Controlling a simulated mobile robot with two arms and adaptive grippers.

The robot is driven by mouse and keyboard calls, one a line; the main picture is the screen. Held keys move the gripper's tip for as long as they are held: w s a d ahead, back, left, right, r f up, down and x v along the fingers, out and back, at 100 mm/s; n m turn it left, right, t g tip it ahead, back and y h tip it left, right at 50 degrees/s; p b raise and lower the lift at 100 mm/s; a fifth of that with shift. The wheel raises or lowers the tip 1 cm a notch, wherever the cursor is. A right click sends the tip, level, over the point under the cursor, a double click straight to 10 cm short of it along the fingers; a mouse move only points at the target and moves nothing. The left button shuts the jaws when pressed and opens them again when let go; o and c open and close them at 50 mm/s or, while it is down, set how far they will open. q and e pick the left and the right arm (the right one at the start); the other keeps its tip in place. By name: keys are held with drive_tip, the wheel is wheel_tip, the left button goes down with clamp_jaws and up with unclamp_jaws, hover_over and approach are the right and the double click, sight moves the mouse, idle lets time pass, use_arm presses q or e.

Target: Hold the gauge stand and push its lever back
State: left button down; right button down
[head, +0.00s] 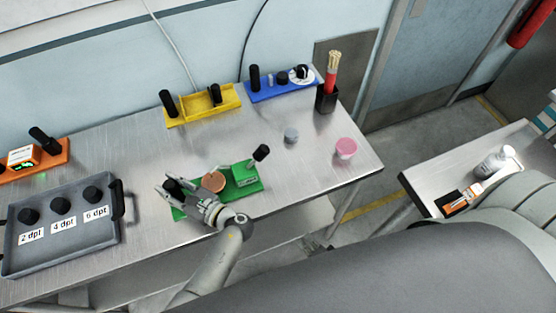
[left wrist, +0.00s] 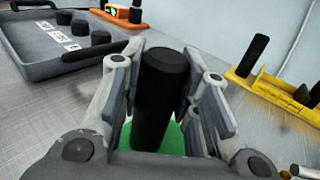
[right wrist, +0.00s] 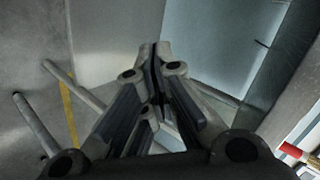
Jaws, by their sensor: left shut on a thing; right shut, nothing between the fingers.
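A green stand (head: 247,190), which I take as the gauge stand, lies near the front edge of the table. It carries a brown round disc (head: 214,181) and a black-knobbed lever (head: 261,152), tilted to the right, at its right end. My left gripper (head: 177,188) is shut on the black post at the stand's left end. The left wrist view shows this black post (left wrist: 160,95) between the fingers, with green below it. My right gripper (right wrist: 158,75) is shut and empty, away from the stand; it does not show in the head view.
A grey tray (head: 62,258) with black knobs stands at left, beside an orange stand (head: 57,155). Yellow (head: 203,108) and blue (head: 275,92) stands line the back. A brush cup (head: 326,98), a grey cup (head: 291,135) and a pink-topped tub (head: 345,148) stand at right.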

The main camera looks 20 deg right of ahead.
sight(256, 158)
drive_tip(key=w+r+m+t, duration=0.2)
drive_tip(key=r+m, duration=0.2)
drive_tip(key=r, duration=0.2)
drive_tip(key=w+r+m+t+h, duration=0.1)
drive_tip(key=w+r+m+t, duration=0.2)
drive_tip(key=r, duration=0.4)
drive_tip(key=w+r+m+t, duration=0.2)
drive_tip(key=w+r+m, duration=0.1)
drive_tip(key=r+m, duration=0.3)
drive_tip(key=shift+w+d+r+t+h, duration=0.3)
drive_tip(key=shift+d+r+h, duration=0.1)
drive_tip(key=shift+r, duration=0.1)
drive_tip(key=w, duration=0.9)
drive_tip(key=shift+w, duration=0.35)
drive_tip(key=shift+w+a+r, duration=0.3)
drive_tip(key=shift+a+r, duration=0.15)
drive_tip(key=shift+a, duration=0.15)
drive_tip(key=shift+w+a+r, duration=0.25)
drive_tip(key=shift+a+r, duration=0.15)
drive_tip(key=shift+a, duration=0.15)
drive_tip(key=shift+a+r, duration=0.35)
